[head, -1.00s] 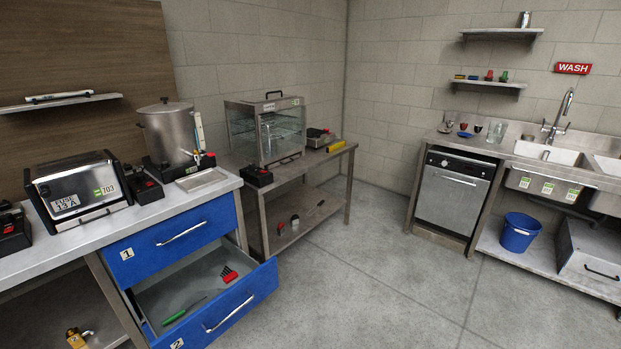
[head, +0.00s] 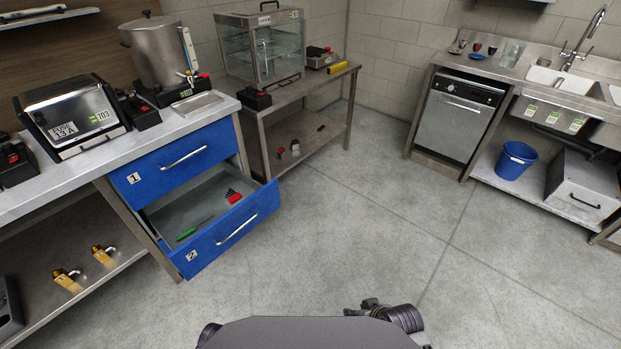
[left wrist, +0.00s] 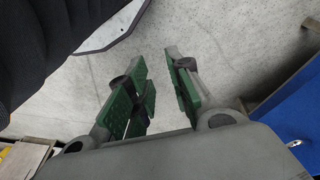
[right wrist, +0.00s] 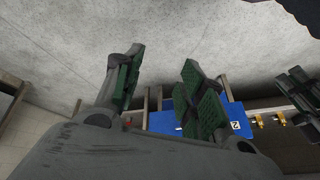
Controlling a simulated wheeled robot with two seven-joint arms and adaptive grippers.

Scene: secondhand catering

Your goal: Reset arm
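My left gripper (left wrist: 157,62) shows in the left wrist view with its green-padded fingers apart and nothing between them. My right gripper (right wrist: 162,60) shows in the right wrist view, also with its fingers apart and empty, with bare floor and a blue drawer front behind it. In the head view, dark parts of my own body and arms show at the bottom edge. The left gripper cannot be made out there. Neither gripper touches any object.
The lower blue drawer (head: 238,226) stands open at the left, holding a green-handled tool (head: 195,228) and a red item (head: 234,197). A steel table (head: 300,102) bears a glass cabinet (head: 262,48). A dishwasher (head: 457,115) and blue bucket (head: 514,161) stand right. Middle floor is clear.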

